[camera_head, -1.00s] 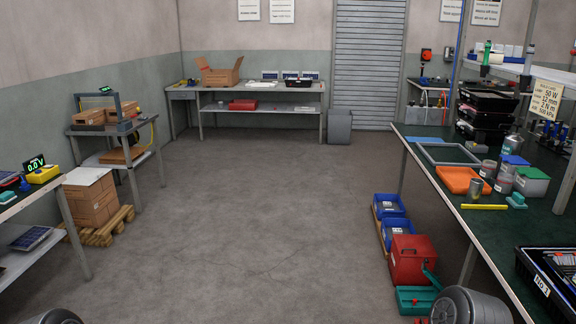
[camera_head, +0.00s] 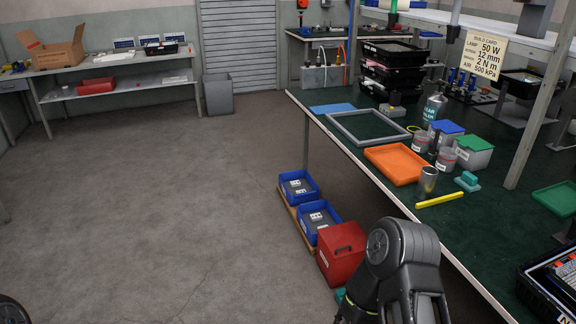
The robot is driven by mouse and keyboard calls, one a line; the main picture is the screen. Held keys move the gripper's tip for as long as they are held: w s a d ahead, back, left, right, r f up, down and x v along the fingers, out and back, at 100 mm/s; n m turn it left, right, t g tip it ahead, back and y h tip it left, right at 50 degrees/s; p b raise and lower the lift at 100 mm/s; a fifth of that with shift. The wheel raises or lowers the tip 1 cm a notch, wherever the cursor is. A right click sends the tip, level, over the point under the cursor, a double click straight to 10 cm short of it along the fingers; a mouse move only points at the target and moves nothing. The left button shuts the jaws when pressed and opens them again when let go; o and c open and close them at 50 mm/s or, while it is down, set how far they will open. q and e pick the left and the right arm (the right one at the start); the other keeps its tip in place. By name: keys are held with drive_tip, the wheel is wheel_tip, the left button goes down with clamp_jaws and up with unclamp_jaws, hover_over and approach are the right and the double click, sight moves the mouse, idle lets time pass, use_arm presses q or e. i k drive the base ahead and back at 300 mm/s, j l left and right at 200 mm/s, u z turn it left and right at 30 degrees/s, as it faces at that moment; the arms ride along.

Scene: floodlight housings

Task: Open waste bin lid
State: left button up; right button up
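A grey box-shaped bin (camera_head: 219,96) stands on the floor at the back, beside the roller door and the right end of the rear table. Its top looks closed, but it is too small to make out a lid edge. I cannot tell for certain which of the two is the waste bin. Links of my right arm rise at the bottom, just right of the red box. Neither gripper shows.
Two blue bins (camera_head: 298,187) stand in line behind the red box. The green-topped bench (camera_head: 350,133) runs along the right, with an orange tray (camera_head: 396,164) and a yellow bar (camera_head: 440,200) near its edge. Open floor (camera_head: 150,200) lies left and centre.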

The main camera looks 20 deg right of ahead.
sight(347, 239)
drive_tip(key=i+z, duration=0.2)
drive_tip(key=i, duration=0.4)
drive_tip(key=i+j+z, duration=0.25)
drive_tip(key=i, duration=0.4)
drive_tip(key=i+z, duration=0.2)
drive_tip(key=z, duration=0.25)
drive_tip(key=i+z, duration=0.25)
drive_tip(key=z, duration=0.2)
drive_tip(key=i+j+z, duration=0.15)
drive_tip(key=z, duration=0.3)
drive_tip(key=i+j+z, duration=0.2)
drive_tip(key=z, duration=0.25)
drive_tip(key=i+j+z, duration=0.2)
drive_tip(key=z, duration=0.15)
drive_tip(key=i+j+z, duration=0.2)
drive_tip(key=z, duration=0.2)
